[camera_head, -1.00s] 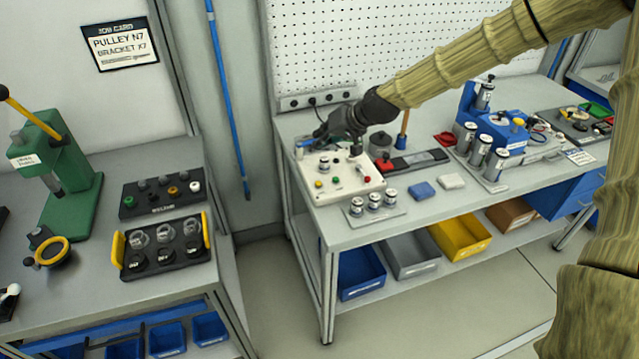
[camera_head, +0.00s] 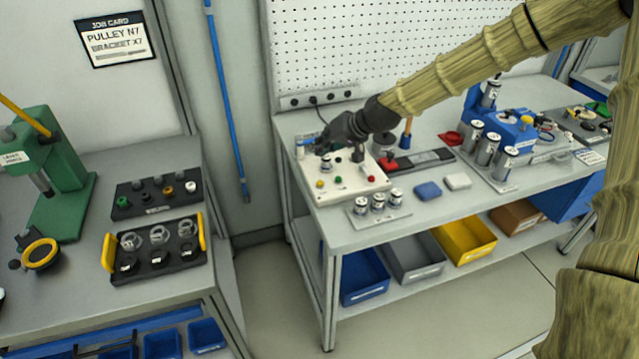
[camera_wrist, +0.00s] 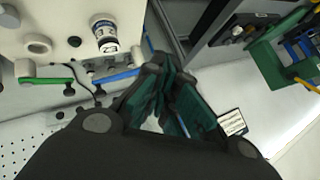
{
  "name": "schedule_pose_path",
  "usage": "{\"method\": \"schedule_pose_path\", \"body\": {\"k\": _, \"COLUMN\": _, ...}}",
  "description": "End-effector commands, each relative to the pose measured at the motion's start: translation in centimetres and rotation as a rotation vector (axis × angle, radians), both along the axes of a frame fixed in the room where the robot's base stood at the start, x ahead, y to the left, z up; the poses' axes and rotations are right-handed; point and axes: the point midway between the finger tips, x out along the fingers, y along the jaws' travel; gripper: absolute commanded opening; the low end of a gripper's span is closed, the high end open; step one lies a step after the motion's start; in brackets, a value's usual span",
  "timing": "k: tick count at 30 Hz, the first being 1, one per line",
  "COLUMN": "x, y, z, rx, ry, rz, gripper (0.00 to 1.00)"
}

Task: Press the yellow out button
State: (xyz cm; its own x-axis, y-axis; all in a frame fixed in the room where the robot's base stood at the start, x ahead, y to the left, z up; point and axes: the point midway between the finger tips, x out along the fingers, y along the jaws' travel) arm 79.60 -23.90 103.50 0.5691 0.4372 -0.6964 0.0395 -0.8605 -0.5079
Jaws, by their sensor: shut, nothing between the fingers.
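The yellow button (camera_head: 320,184) is a small round cap on the front left of the white control box (camera_head: 350,186), left of a green button (camera_head: 337,180). A red button (camera_head: 371,177) sits at the box's right. My gripper (camera_head: 320,149) is shut and empty, above the back left of the box. In the wrist view my gripper's dark fingers with teal pads (camera_wrist: 168,92) are beside the box (camera_wrist: 60,20), which fills the upper left. I cannot make out the yellow button in that view.
A small labelled metal cylinder (camera_head: 326,161) stands on the box near my fingers and also shows in the wrist view (camera_wrist: 104,36). A tray of cylinders (camera_head: 378,206) lies in front. A pegboard wall stands behind.

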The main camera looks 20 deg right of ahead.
Motion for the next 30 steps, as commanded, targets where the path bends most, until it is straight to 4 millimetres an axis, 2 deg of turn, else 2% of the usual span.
{"method": "schedule_pose_path", "body": {"k": 21, "x": 0.1, "y": 0.2, "z": -7.5, "rx": 0.000, "ry": 0.001, "rz": 0.003, "gripper": 0.00}}
{"method": "schedule_pose_path", "body": {"k": 30, "x": 0.1, "y": 0.2, "z": -8.2, "rx": 0.000, "ry": 0.000, "rz": 0.002, "gripper": 0.00}}
